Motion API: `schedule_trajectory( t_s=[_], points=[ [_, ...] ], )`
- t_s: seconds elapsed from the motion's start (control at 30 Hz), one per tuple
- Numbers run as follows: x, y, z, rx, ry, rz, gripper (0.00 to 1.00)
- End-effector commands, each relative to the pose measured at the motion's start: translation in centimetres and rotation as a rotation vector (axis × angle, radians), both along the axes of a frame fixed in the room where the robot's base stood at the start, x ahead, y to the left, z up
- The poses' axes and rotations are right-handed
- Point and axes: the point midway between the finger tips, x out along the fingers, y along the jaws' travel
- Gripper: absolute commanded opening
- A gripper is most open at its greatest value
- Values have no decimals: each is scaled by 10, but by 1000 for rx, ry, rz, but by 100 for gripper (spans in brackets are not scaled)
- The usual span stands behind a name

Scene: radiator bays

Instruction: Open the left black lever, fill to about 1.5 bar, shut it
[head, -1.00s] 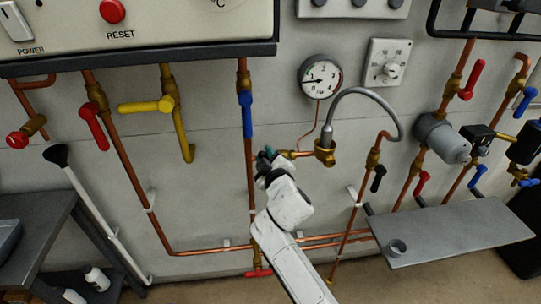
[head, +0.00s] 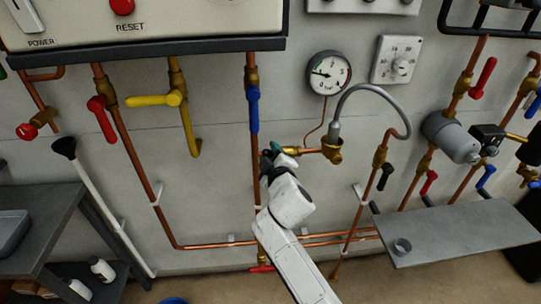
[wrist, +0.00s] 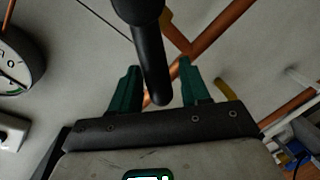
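The left black lever (wrist: 150,60) shows in the wrist view, reaching down between the green fingertips of my gripper (wrist: 160,88). Gaps show on both sides of it, so the fingers stand open around it. In the head view my gripper (head: 272,156) is at the left end of the short copper branch (head: 312,150) and hides most of this lever. The pressure gauge (head: 329,73) is above and to the right, its needle pointing roughly left; the exact reading is too small to tell. The gauge also shows partly in the wrist view (wrist: 16,62).
A second black lever (head: 385,176) hangs farther right. A grey hose (head: 372,90) loops above the brass fitting (head: 332,150). A blue lever (head: 253,108) is on the pipe close above my gripper. A grey shelf (head: 460,232) juts out at the lower right.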

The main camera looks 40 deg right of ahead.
Motion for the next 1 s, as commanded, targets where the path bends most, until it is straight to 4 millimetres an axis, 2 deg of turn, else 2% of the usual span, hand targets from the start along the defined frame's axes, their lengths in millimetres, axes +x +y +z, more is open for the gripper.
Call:
schedule_trajectory(
  t_s=[0.37,0.8,1.0],
  points=[
    [-7,3,1,0,-2,0,48],
    [-72,38,12,0,-1,2,48],
    [-91,48,15,0,0,1,48]
  ],
)
